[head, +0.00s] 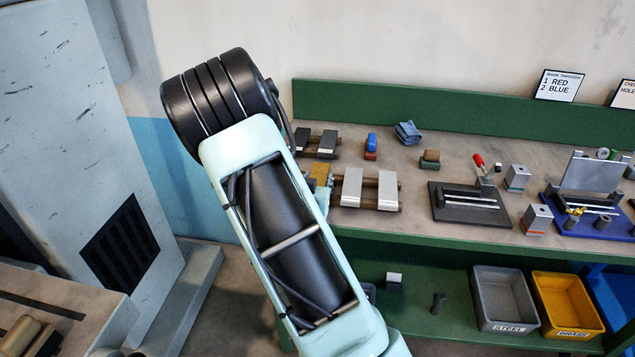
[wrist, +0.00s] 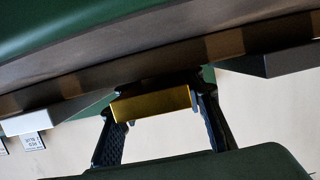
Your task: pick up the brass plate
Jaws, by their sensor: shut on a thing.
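The brass plate (wrist: 152,104) shows gold in the wrist view, between the two dark fingers of my gripper (wrist: 158,108). The fingers are shut on it from both sides. In the head view part of the brass plate (head: 320,173) shows just right of my arm, by the wooden rails (head: 337,204). I cannot tell whether the plate still touches the rails.
Pale steel plates (head: 352,186) (head: 387,190) lie across the rails close by. A fixture with a red-handled clamp (head: 470,203) and a blue fixture (head: 585,215) stand further right. Grey (head: 503,300) and yellow (head: 567,303) bins sit on the lower shelf.

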